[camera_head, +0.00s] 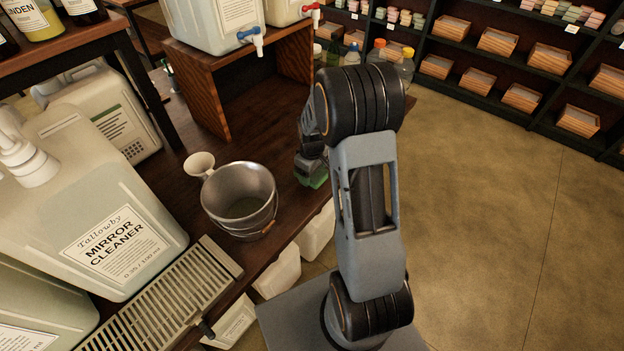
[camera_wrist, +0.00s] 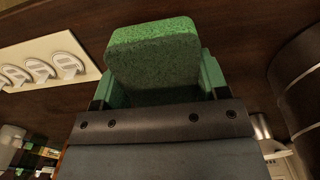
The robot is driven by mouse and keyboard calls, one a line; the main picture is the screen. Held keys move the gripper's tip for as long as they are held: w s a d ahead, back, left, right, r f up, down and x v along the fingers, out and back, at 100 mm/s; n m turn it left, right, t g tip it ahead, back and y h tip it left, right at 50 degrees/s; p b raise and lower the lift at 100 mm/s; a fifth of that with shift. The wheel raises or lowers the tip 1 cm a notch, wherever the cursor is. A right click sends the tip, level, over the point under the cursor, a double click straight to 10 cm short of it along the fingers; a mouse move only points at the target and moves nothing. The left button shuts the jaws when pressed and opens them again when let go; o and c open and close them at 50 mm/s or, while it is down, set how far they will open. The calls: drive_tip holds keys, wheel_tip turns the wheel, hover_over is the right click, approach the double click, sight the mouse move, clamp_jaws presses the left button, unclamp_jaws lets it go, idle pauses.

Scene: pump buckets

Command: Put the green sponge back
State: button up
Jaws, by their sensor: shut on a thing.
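My gripper (camera_head: 311,168) is shut on the green sponge (camera_wrist: 152,55), which shows large and speckled between the two fingers in the wrist view. In the head view the sponge shows only as a small green patch (camera_head: 317,180) under the gripper, near the table's edge, right of the bucket. My arm hides part of it there. I cannot tell whether the sponge touches the table.
A metal bucket (camera_head: 239,190) with some greenish content stands on the dark table, with a white cup-like piece (camera_head: 199,164) at its rim. Large Mirror Cleaner jug (camera_head: 95,200) and slatted drip tray (camera_head: 170,310) are left. A wooden stand (camera_head: 215,85) bears tapped containers behind.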

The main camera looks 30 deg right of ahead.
drive_tip(key=shift+f, duration=1.85)
drive_tip(key=shift+f, duration=0.1)
drive_tip(key=shift+f, duration=0.15)
drive_tip(key=o, duration=1)
